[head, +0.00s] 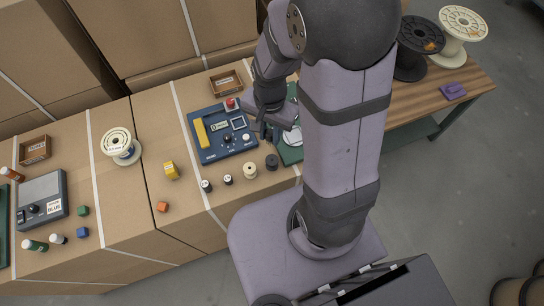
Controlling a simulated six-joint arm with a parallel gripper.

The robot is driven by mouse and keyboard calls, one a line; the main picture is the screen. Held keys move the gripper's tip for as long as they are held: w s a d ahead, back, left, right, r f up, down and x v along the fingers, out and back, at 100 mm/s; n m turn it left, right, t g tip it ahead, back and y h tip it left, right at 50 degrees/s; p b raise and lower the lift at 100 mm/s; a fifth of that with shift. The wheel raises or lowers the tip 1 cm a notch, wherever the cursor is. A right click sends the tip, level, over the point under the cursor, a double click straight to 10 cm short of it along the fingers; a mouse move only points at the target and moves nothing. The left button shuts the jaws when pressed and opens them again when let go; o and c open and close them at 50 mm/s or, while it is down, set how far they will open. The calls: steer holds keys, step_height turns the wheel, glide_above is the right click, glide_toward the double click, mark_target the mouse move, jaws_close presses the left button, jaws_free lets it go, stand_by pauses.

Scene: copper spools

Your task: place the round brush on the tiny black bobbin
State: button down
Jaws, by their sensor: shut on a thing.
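My gripper (268,132) points down just right of the blue control panel, above the edge of a green board. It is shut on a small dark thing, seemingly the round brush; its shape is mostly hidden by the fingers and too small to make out. No round brush shows elsewhere. A small black bobbin (272,162) stands upright on the cardboard surface, in front of my gripper and apart from it. Nothing is seen on top of it.
A cream bobbin (250,170) stands left of the black one. The blue panel (222,131) lies behind them. A green board (290,150) is partly hidden by my arm. A large black spool (417,46) and a cream spool (463,23) stand at the right. Bare cardboard lies in front.

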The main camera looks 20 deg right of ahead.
steer(key=shift+s+d, duration=0.15)
steer(key=shift+s, duration=0.2)
steer(key=shift+f, duration=0.25)
steer(key=p, duration=0.1)
glide_above(272, 160)
steer(key=shift+f, duration=4.75)
steer(key=shift+f, duration=0.2)
steer(key=c, duration=1.5)
jaws_free()
steer(key=shift+r, duration=0.1)
steer(key=shift+r+b, duration=0.65)
steer(key=shift+r, duration=5.45)
